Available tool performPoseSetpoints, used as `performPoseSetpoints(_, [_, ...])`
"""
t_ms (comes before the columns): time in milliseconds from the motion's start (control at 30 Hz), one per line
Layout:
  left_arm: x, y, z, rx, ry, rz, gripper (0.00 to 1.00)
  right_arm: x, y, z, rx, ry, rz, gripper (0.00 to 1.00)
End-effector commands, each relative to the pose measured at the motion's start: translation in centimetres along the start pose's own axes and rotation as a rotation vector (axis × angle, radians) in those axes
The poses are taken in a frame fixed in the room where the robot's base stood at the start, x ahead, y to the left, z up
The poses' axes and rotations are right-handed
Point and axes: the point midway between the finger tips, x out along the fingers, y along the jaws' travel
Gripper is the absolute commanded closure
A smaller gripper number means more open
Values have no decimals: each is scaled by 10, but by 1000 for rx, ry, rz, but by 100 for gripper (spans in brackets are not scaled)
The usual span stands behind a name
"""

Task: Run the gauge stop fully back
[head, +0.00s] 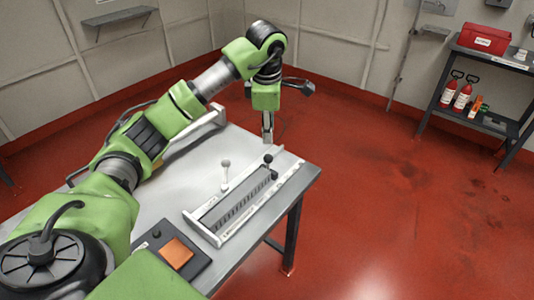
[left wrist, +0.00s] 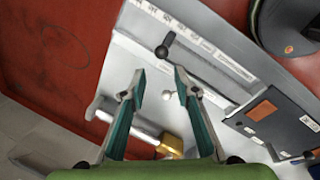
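The gauge (head: 208,230) is a pale frame with a dark toothed channel on the table, running from front left to back right. A light ball-topped lever (head: 226,163) stands beside it, and a black knob (head: 268,158) stands at its far end. I cannot tell for certain which part is the stop. In the left wrist view the black knob (left wrist: 164,47) and the light ball (left wrist: 168,95) show near the fingers. My left gripper (left wrist: 160,72) is open and empty, pointing down; in the head view it hangs above the gauge's far end (head: 267,138). My right gripper is not in view.
A dark panel with an orange square (head: 177,252) lies on the table (head: 150,202) near the gauge's front end. A pale rail (head: 195,135) runs along the back. A side shelf (head: 500,60) with a red case (head: 485,39) stands apart at right; red floor lies between.

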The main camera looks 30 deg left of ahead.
Motion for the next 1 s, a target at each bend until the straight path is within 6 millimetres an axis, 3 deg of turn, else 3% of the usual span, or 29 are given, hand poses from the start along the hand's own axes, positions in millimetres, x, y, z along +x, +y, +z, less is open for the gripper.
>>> performPoseSetpoints(267, [38, -1, -2, -1, 7, -6, 72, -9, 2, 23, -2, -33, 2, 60])
performPoseSetpoints(500, [89, -1, -1, -2, 5, -5, 72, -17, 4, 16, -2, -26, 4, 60])
performPoseSetpoints(700, [121, -1, -1, -2, 3, -4, 72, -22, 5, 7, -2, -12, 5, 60])
performPoseSetpoints(1000, [137, 0, -1, -2, 3, -1, 72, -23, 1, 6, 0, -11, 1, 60])
